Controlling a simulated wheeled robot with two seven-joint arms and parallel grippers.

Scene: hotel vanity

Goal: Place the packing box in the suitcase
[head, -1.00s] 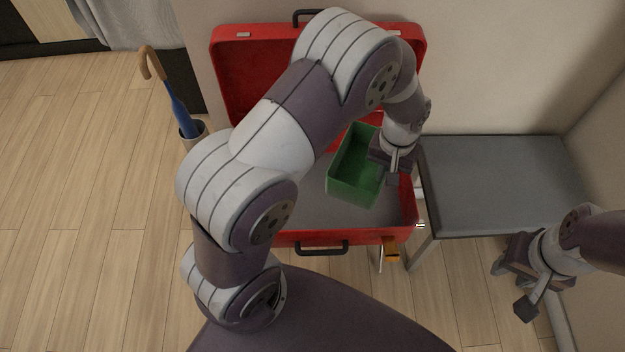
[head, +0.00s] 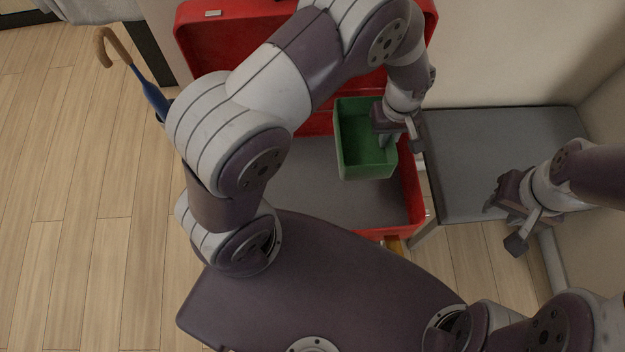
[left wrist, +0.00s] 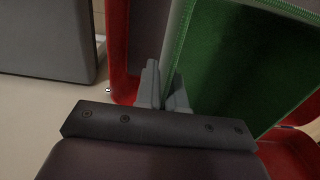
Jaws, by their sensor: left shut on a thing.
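The packing box is an open green box (head: 366,165). It is over the right part of the open red suitcase (head: 418,212), whose grey floor (head: 325,190) is bare to the left of it. My left gripper (head: 388,140) is shut on the box's right wall. In the left wrist view its fingers (left wrist: 165,88) pinch the edge of the green box (left wrist: 250,60). I cannot tell whether the box touches the suitcase floor. My right gripper (head: 503,208) is empty at the right, over the front of the grey bench, and its jaws are unclear.
A grey bench (head: 490,150) stands right of the suitcase, close to its right wall. The raised red lid (head: 235,60) is behind the suitcase. A blue umbrella (head: 150,90) with a brown handle stands at the left. An orange item (head: 393,244) is by the suitcase's front right corner.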

